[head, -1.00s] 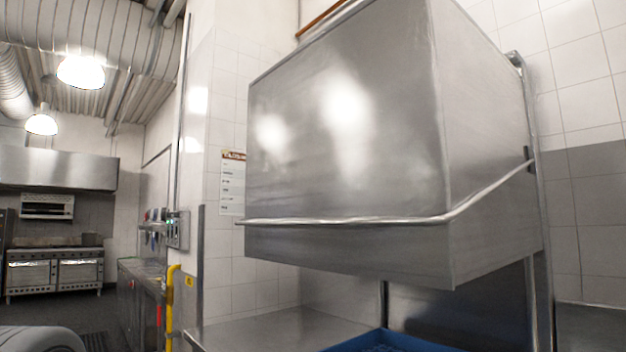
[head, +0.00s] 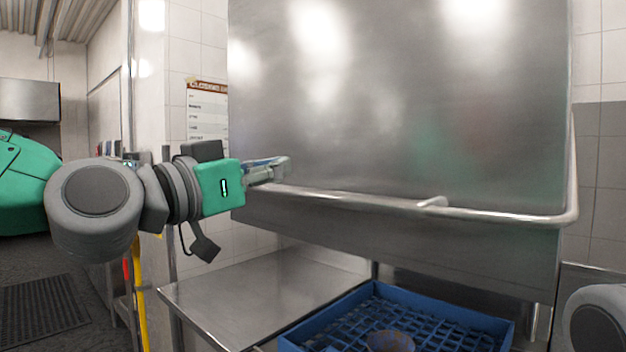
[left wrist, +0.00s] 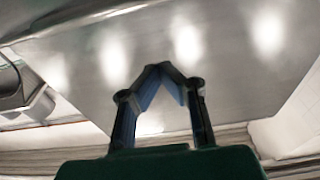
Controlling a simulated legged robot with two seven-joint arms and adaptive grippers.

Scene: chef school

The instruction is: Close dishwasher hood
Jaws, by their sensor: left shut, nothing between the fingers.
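The steel dishwasher hood (head: 400,110) is raised, with a gap between its lower edge and the counter. Its handle bar (head: 360,203) runs along the front and round the right side. My left gripper (head: 285,167) is shut and empty, in front of the hood just above the left part of the bar; I cannot tell if it touches. In the left wrist view the left gripper's fingertips (left wrist: 160,70) meet in front of the hood's steel surface (left wrist: 220,50). My right gripper is not in view; only a grey part of my right arm shows at the lower right.
A blue dish rack (head: 450,325) with a brownish bowl (head: 390,341) sits under the hood. A steel counter (head: 255,290) lies to its left. A yellow pipe (head: 139,295) stands by the counter's left end. A notice (head: 207,115) hangs on the tiled wall.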

